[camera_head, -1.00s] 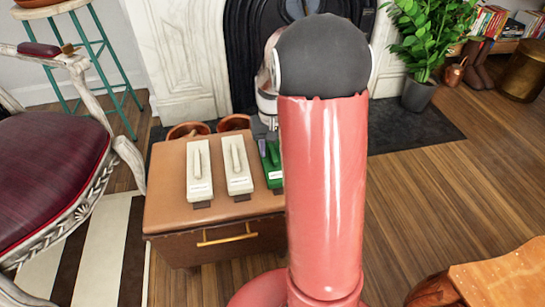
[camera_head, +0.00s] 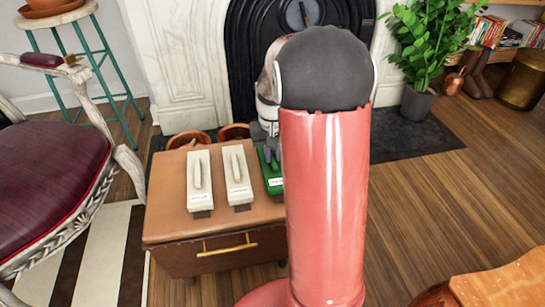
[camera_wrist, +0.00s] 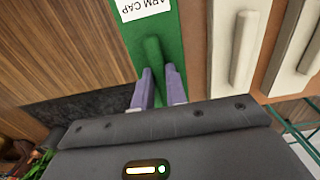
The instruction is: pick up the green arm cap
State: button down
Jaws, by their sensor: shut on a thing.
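The green arm cap (camera_head: 274,178) is a flat green plate with a raised bar handle and a white label. It lies at the right of the brown leather-topped cabinet (camera_head: 222,216), partly hidden by my arm in the head view. In the wrist view the green arm cap (camera_wrist: 172,62) shows its handle and a label reading "ARM CAP". My gripper (camera_wrist: 160,88) is shut on its handle, with one purplish finger on each side. The head view shows my gripper (camera_head: 270,153) only in part, beside my red arm.
Two cream plates with handles, one at the left (camera_head: 199,182) and one in the middle (camera_head: 238,176), lie beside it. Terracotta pots (camera_head: 187,139) stand behind the cabinet. A red-seated chair (camera_head: 50,185) is at the left, the marble fireplace (camera_head: 180,70) behind. Wooden floor is open at the right.

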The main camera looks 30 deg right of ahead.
aim_at(272, 157)
notch_tip(272, 157, up, 19)
jog(key=p, duration=0.3)
jog(key=shift+f, duration=0.2)
